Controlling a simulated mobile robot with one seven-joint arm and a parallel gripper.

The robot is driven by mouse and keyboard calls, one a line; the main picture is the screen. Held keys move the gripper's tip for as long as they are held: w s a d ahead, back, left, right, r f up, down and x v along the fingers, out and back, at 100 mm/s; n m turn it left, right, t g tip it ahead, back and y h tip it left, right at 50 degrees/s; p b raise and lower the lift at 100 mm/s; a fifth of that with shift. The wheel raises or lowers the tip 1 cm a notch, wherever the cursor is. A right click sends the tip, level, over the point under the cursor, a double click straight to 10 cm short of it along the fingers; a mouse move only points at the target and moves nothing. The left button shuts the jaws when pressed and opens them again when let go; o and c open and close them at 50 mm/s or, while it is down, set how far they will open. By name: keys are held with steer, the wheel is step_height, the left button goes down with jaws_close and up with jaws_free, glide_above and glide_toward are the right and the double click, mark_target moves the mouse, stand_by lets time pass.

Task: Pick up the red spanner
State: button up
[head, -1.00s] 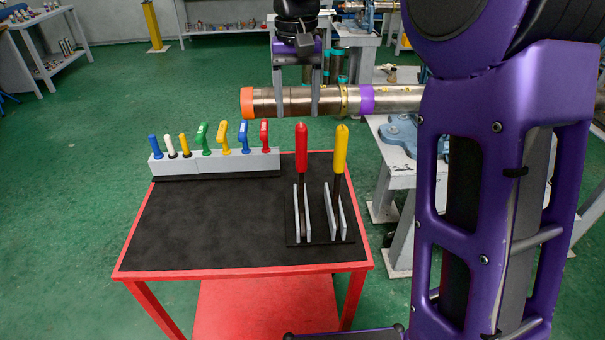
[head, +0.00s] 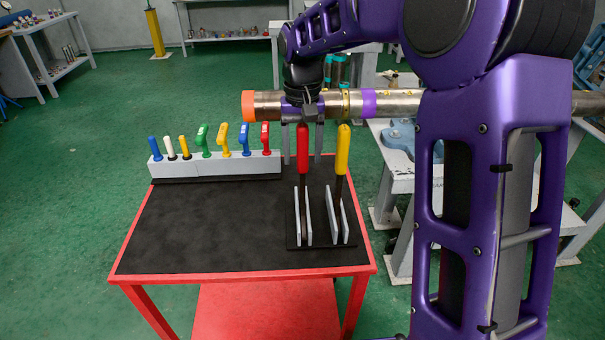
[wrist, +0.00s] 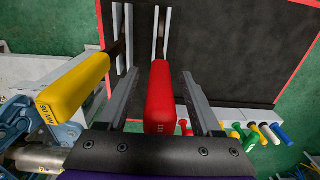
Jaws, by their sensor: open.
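The red spanner (head: 302,150) stands upright, handle up, in a slotted holder (head: 290,220) on the red cart. The yellow-handled spanner (head: 342,150) stands to its right in the same holder. My gripper (head: 302,150) is open, pointing down, with its fingers either side of the red handle in the head view. In the wrist view the red spanner's handle (wrist: 160,98) lies between the two open fingers of my gripper (wrist: 158,98). I cannot tell whether either finger touches it. The yellow handle (wrist: 75,88) is just outside the left finger. The spanner's lower end is mostly hidden by the holder plates.
A grey rack (head: 215,166) with several coloured-handled tools stands at the cart's back left. A long metal pipe (head: 400,103) runs behind the holder at the back. The cart's black top (head: 200,230) is clear at left and front.

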jaws_close()
stand_by(1.4)
